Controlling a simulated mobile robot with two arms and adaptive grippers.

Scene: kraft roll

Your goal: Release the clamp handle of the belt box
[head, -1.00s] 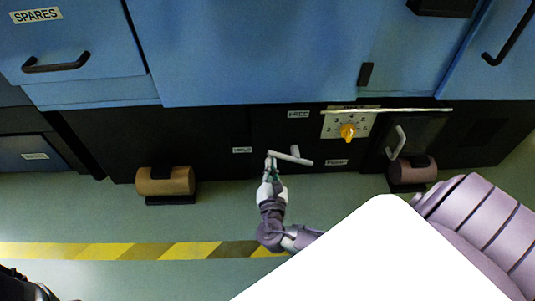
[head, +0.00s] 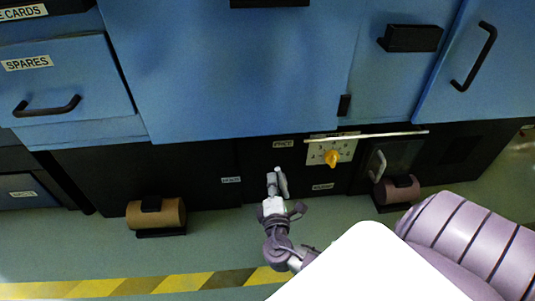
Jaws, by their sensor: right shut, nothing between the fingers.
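The clamp handle (head: 282,182) is a light grey lever on the black lower front of the belt box (head: 215,165). In the head view it stands steeply, with its upper end near the label that seems to read FREE (head: 283,143). My right gripper (head: 272,186) is shut and empty, just left of the handle, its fingers pointing up. The gripper partly covers the handle's lower part, and I cannot tell whether they touch. My left gripper is not in view.
A yellow knob (head: 332,157) on a pale dial plate sits right of the handle, under a light bar (head: 380,134). A brown roll (head: 156,214) and a purplish roll (head: 397,189) sit low in front. Blue cabinet fronts (head: 230,70) rise above. The green floor (head: 90,250) is clear at left.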

